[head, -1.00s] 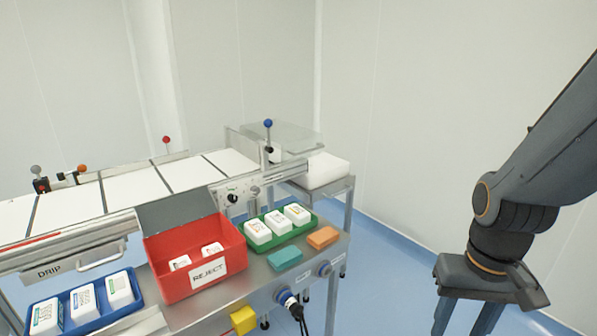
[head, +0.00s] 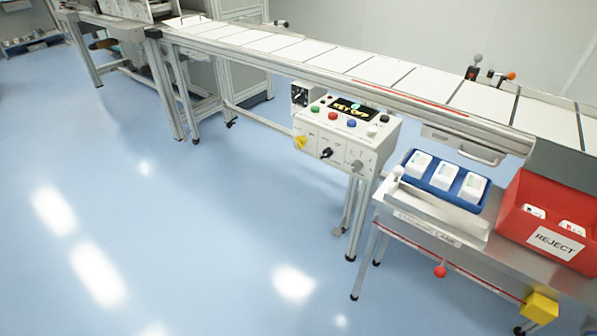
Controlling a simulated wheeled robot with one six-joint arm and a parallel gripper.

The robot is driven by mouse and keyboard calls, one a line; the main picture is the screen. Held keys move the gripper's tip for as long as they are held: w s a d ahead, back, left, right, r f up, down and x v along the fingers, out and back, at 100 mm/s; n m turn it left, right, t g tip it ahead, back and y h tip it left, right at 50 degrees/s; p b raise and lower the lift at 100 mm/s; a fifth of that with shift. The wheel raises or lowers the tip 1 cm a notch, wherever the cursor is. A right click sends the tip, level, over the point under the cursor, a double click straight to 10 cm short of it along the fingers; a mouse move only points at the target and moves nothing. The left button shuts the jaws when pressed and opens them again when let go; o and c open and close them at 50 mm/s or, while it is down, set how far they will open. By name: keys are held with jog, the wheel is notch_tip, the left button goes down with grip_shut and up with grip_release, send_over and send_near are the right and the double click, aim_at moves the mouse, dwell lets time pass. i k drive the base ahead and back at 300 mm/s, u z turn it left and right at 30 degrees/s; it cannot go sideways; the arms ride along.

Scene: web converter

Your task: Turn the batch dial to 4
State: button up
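A control box (head: 340,142) stands on a post in front of the conveyor, right of centre in the head view. Its sloped top carries a display (head: 355,112) with yellow text and several coloured buttons. Its front face has a yellow knob (head: 301,142), a black knob (head: 326,153) and a grey knob (head: 357,166). My gripper is out of view.
The white-panelled conveyor (head: 365,68) runs behind the box. At right, a metal bench holds a blue tray (head: 445,184) with three white packs and a red REJECT bin (head: 520,205). A red ball knob (head: 440,271) protrudes below the bench. The blue floor (head: 200,190) at left is clear.

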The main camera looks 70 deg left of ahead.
aim_at(356, 166)
jog(key=u, duration=2.1)
